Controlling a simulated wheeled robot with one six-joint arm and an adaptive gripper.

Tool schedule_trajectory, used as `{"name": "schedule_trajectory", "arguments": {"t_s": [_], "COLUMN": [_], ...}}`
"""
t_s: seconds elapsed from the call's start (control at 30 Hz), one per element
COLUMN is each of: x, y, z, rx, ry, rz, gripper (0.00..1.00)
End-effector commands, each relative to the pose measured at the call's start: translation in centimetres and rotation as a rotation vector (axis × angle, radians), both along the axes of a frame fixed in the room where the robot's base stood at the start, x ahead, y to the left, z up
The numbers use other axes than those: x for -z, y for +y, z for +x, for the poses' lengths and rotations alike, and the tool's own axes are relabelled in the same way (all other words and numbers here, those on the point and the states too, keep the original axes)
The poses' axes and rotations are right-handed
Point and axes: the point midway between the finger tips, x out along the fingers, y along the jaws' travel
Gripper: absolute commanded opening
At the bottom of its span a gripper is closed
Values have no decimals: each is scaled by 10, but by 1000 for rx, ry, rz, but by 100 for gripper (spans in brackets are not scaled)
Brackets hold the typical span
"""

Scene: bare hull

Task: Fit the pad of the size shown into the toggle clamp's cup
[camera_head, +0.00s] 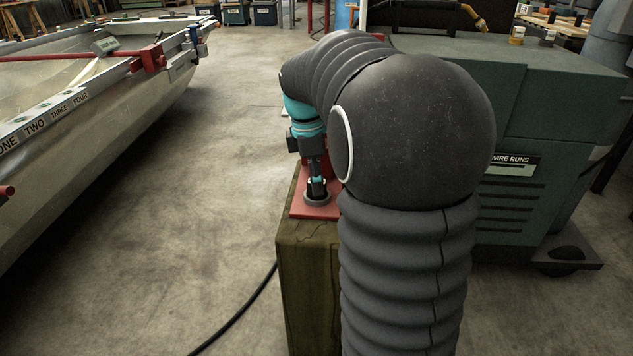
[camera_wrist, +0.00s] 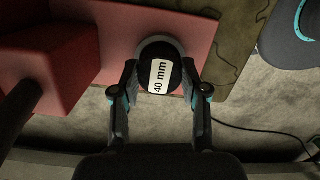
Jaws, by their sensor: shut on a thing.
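My gripper (camera_head: 316,178) points down over the red base plate (camera_head: 303,209) on a wooden block. In the wrist view its two fingers (camera_wrist: 160,80) are shut on the sides of a round black pad (camera_wrist: 148,82) with a white label reading "40 mm". A grey round cup (camera_head: 317,201) stands on the plate right under the fingertips. In the wrist view a pale grey rim (camera_wrist: 153,40) shows past the pad's far edge. The pad lines up closely with the cup, but I cannot tell how deep it sits.
A red block (camera_wrist: 55,62) with a dark bar stands at left in the wrist view. The wooden block (camera_head: 305,265) has a cable beside it. A green machine (camera_head: 540,190) stands at right, a metal hull (camera_head: 90,120) at left. Bare floor lies between hull and block.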

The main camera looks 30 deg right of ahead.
Motion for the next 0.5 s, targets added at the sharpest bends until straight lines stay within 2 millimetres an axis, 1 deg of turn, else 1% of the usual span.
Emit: {"name": "schedule_trajectory", "arguments": {"t_s": [0.03, 0.27, 0.4, 0.43, 0.47, 0.5], "x": [5, 5, 8, 8, 8, 8], "y": [0, 0, 0, 0, 0, 0], "z": [0, 0, 0, 0, 0, 0], "rx": [0, 0, 0, 0, 0, 0], "ry": [0, -1, -1, -1, -1, -1], "rz": [0, 0, 0, 0, 0, 0], "gripper": [9, 9, 9, 46, 54, 64]}}
